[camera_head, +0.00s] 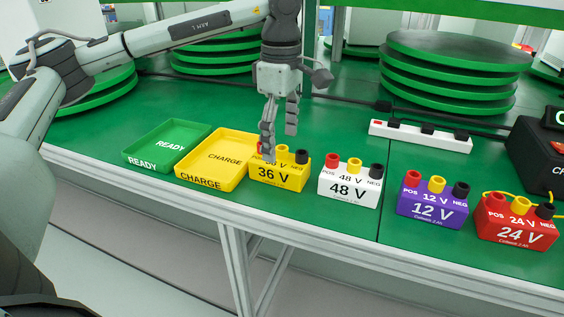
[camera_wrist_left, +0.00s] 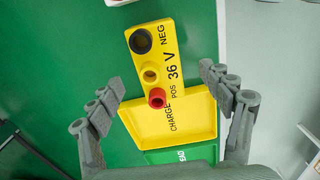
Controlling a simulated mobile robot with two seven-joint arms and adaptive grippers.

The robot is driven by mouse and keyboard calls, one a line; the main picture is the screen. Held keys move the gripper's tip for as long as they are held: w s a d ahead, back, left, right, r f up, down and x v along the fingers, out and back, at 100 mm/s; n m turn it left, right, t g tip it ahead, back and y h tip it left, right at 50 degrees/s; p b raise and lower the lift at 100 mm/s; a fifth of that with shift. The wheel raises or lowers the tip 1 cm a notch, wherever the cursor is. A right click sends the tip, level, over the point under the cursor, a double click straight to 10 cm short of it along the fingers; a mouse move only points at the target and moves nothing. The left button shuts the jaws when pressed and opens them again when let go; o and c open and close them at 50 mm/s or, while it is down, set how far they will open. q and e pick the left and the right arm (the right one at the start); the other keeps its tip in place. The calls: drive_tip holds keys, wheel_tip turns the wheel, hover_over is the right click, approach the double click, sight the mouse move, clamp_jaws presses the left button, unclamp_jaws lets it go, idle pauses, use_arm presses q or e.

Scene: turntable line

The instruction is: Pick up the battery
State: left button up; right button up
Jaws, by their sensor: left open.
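Several batteries stand in a row on the green table. The yellow 36 V battery (camera_head: 277,176) is at the left end, next to the CHARGE tray. To its right are the white 48 V battery (camera_head: 348,187), the purple 12 V battery (camera_head: 431,208) and the red 24 V battery (camera_head: 515,230). My left gripper (camera_head: 279,140) points down over the 36 V battery and partly hides its top. In the left wrist view, the 36 V battery (camera_wrist_left: 166,62) shows between and beyond the spread fingers of the empty, open gripper (camera_wrist_left: 168,112). My right gripper is not in view.
The yellow CHARGE tray (camera_head: 188,175) and green READY tray (camera_head: 135,157) look empty. A white power strip (camera_head: 420,136) lies behind the batteries. Stacked green-edged discs (camera_head: 450,85) stand at the back. A dark charger (camera_head: 540,165) is at the right. Bare table lies behind the trays.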

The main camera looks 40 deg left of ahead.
sight(280, 150)
use_arm(q)
drive_tip(key=f, duration=0.6)
drive_tip(key=shift+w+a, duration=0.1)
drive_tip(key=shift+a, duration=0.15)
drive_tip(key=shift+p, duration=0.3)
clamp_jaws()
